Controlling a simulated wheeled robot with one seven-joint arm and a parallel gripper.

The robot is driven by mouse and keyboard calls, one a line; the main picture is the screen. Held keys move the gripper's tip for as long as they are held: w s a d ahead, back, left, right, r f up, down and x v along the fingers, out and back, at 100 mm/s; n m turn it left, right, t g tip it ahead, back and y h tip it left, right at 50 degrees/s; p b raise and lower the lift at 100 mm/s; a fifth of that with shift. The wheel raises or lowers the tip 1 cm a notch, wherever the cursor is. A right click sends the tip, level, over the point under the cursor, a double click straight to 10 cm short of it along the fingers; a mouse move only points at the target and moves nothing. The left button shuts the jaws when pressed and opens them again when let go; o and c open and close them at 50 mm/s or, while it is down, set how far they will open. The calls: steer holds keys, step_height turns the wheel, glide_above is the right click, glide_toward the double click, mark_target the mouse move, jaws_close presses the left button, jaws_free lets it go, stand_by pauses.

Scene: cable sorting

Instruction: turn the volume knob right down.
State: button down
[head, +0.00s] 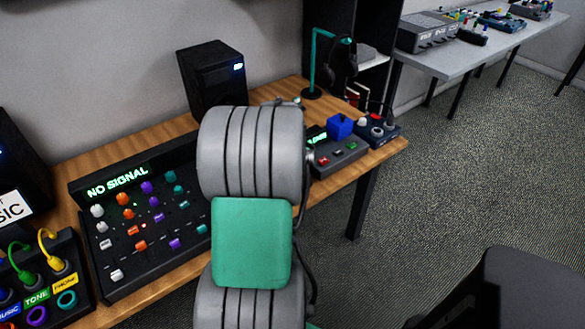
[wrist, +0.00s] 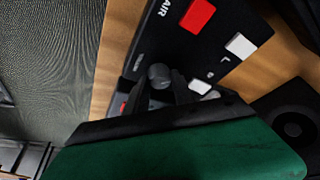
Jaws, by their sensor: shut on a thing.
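In the wrist view a round grey knob (wrist: 159,72), the volume knob, stands on a dark panel (wrist: 215,50) with a small, blurred label beside it. My gripper (wrist: 163,85) has its two dark fingers on either side of the knob and is shut on it. The knob's lower part and any pointer mark are hidden or too dark to read. In the head view my grey and green arm hides my gripper and the knob.
The panel also bears a red button (wrist: 198,15) and a white button (wrist: 240,46). In the head view a mixer (head: 125,250) reading "NO SIGNAL" lies on the wooden desk (head: 290,92). A black speaker (head: 210,78) and a headphone stand (head: 313,70) stand behind.

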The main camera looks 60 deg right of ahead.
steer(key=n+t, duration=0.1)
steer(key=n, duration=0.3)
steer(key=shift+s+d+n+t+y, duration=0.1)
steer(key=shift+s+n+t+y, duration=0.05)
steer(key=shift+n+t+y, duration=0.2)
steer(key=n+y, duration=0.1)
steer(key=n, duration=0.1)
steer(key=n+t, duration=0.1)
steer(key=n, duration=0.2)
steer(key=shift+y, duration=0.35)
steer(key=shift+n+t, duration=0.25)
steer(key=c, duration=1.1)
jaws_free()
steer(key=v, duration=0.7)
steer(key=shift+s+r, duration=0.15)
steer(key=shift+r, duration=0.25)
